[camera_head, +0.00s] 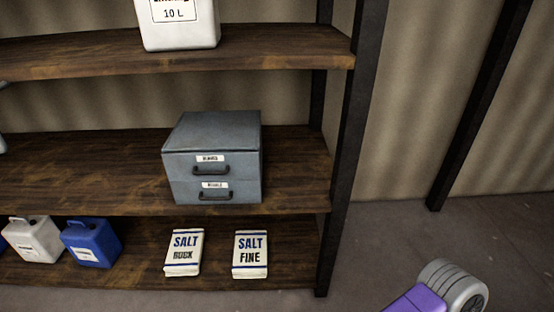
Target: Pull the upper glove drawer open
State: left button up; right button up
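A grey two-drawer box (213,135) stands on the middle wooden shelf, towards its right end. Its upper drawer (237,165) has a small white label and a dark bar handle (210,170). The lower drawer (240,189) has a like label and handle (211,196). Both drawer fronts look flush and shut. The label words are too small to read surely.
The middle shelf (90,185) is bare beside the box; a dark upright post (350,140) stands to its right. A white 10 L container (180,38) is on the shelf above. Salt bags (184,252) and blue (91,243) and white (33,240) canisters sit below.

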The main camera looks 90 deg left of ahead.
aim_at(237, 164)
jog(key=u, duration=3.4)
jog(key=k, duration=0.45)
jog(key=u, duration=0.7)
jog(key=i, duration=1.6)
jog(key=z, duration=0.65)
